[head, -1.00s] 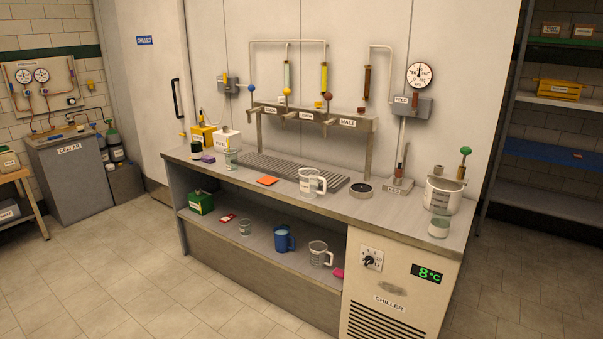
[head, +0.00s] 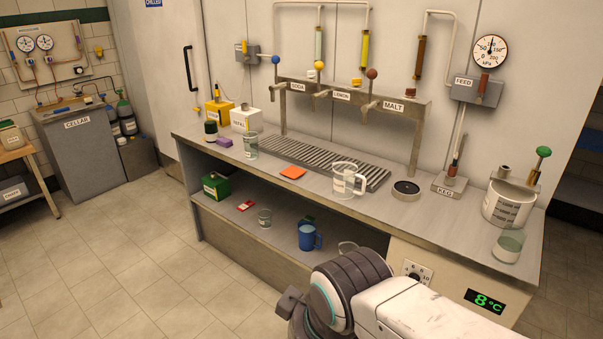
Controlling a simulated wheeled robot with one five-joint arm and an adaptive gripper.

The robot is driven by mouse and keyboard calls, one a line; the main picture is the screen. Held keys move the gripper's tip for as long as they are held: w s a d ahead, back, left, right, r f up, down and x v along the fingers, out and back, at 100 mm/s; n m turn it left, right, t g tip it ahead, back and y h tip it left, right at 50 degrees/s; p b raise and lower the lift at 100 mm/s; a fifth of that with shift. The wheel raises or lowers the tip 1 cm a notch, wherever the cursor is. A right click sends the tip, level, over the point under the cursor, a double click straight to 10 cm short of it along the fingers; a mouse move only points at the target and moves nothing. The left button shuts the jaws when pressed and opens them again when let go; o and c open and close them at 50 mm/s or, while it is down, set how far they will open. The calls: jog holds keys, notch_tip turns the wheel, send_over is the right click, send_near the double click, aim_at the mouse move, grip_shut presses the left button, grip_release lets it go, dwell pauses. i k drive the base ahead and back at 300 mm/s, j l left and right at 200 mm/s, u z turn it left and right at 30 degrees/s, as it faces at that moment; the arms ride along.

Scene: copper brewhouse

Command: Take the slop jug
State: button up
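No label reading "slop" is legible, so I cannot tell which vessel is the slop jug. A clear jug with a handle and a white label (head: 345,181) stands upright on the counter, at the right end of the drip grate. A blue jug (head: 309,238) stands on the lower shelf. My arm crosses the lower right of the head view, in front of the counter. Its gripper fingers do not show.
Taps (head: 370,106) overhang the grate. The floor at left is clear.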

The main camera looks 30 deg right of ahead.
aim_at(349, 183)
jog(key=i+u, duration=0.1)
jog(key=i, duration=1.6)
jog(key=i+l+z, duration=0.1)
jog(key=i+z, duration=0.65)
jog(key=i+j+z, duration=0.2)
jog(key=i+z, duration=0.2)
jog(key=i, duration=0.1)
